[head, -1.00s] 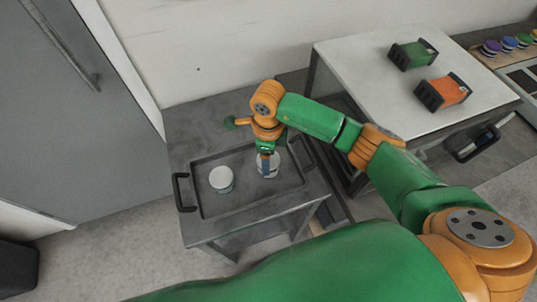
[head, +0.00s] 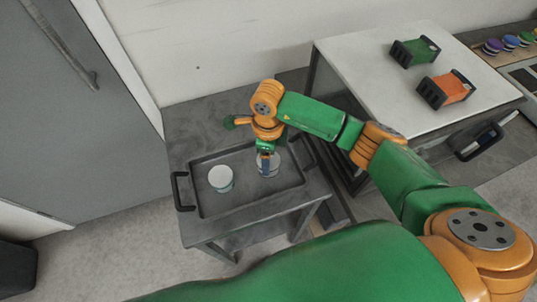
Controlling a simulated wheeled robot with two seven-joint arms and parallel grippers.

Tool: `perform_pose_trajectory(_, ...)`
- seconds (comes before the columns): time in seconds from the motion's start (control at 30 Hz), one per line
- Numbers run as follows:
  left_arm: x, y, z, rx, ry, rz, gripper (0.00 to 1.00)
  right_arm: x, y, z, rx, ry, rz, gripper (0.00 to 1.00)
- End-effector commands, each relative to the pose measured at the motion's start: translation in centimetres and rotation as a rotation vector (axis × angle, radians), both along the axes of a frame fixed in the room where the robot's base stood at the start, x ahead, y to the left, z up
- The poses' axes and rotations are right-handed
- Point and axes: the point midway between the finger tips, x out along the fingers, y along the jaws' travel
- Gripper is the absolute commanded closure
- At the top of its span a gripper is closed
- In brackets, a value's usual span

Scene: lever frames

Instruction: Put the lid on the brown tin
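Two small round tins stand in a dark grey tray (head: 243,201) on a grey cart. The left tin (head: 221,179) has a flat whitish top and a pale, slightly bluish side; nothing touches it. The right tin (head: 273,168) is pale and partly hidden by my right gripper (head: 266,166), which points down at its top. I cannot tell whether the fingers are closed on this tin or its lid, or only near it. No tin looks clearly brown, and no loose lid shows. My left gripper is out of view.
The tray has raised handles, one black at its left end (head: 181,191). A white-topped table (head: 400,105) stands to the right with a green block (head: 415,51) and an orange block (head: 446,89). A grey door (head: 75,120) is at the left.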

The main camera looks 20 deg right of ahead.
Motion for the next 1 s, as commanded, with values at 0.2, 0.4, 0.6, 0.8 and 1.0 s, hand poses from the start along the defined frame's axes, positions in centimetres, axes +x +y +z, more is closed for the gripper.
perform_pose_trajectory(0.2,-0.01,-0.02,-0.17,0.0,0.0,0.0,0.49,-0.01,0.0,-0.13,0.0,0.0,0.0,0.78)
perform_pose_trajectory(0.4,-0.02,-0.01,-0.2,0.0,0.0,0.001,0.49,-0.01,0.0,-0.16,0.0,0.0,0.0,0.78)
perform_pose_trajectory(0.6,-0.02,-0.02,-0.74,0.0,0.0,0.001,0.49,0.02,-0.02,-0.49,0.0,-0.001,-0.001,0.78)
perform_pose_trajectory(0.8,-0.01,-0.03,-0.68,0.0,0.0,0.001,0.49,0.02,-0.01,-0.37,0.0,0.0,-0.001,0.78)
perform_pose_trajectory(1.0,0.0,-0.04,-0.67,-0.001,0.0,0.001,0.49,0.01,-0.02,-0.38,0.0,0.0,0.0,0.01)
